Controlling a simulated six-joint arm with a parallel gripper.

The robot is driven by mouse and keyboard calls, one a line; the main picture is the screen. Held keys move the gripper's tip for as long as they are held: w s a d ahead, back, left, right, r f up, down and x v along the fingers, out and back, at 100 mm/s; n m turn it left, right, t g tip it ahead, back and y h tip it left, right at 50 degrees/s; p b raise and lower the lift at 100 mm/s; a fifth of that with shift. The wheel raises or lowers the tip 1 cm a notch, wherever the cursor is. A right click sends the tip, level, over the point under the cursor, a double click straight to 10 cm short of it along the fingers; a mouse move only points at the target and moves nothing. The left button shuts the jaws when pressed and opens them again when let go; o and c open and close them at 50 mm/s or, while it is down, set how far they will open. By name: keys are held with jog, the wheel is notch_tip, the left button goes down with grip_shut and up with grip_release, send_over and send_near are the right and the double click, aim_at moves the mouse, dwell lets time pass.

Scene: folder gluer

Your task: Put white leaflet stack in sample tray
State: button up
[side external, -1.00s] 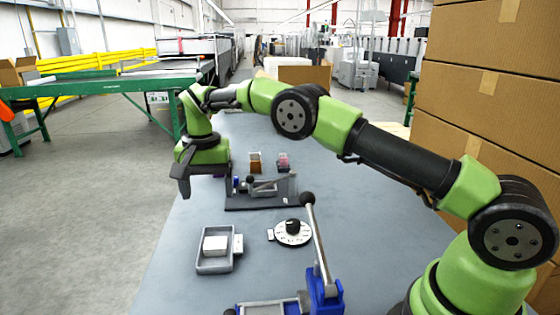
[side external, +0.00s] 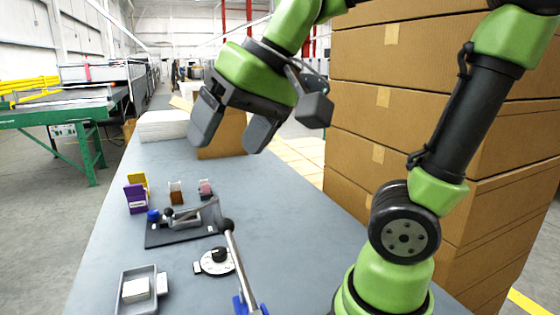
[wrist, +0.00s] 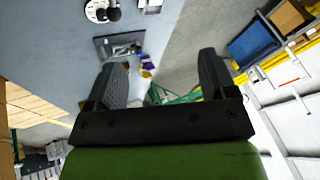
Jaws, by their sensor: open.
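The white leaflet stack (side external: 135,290), a small white block, lies inside the grey sample tray (side external: 153,270) at the near left of the table in the side view. My gripper (side external: 232,128) is raised high above the table, far from the tray, with its two dark fingers apart and nothing between them. The wrist view also shows the fingers spread and the space between them empty (wrist: 163,75).
A dial (side external: 214,261), a lever-handled device and a dark-based fixture (side external: 180,235) stand beside the tray. Purple (side external: 135,199) and yellow holders stand farther back. A large white paper pile (side external: 163,125) and a cardboard box are at the far end. Stacked cartons (side external: 365,150) line the right.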

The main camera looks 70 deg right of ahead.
jog(key=s+f+t, duration=0.1)
jog(key=s+f, duration=0.2)
jog(key=s, duration=0.3)
jog(key=shift+s+n, duration=0.15)
jog(key=shift+n, duration=0.25)
dwell(1.4)
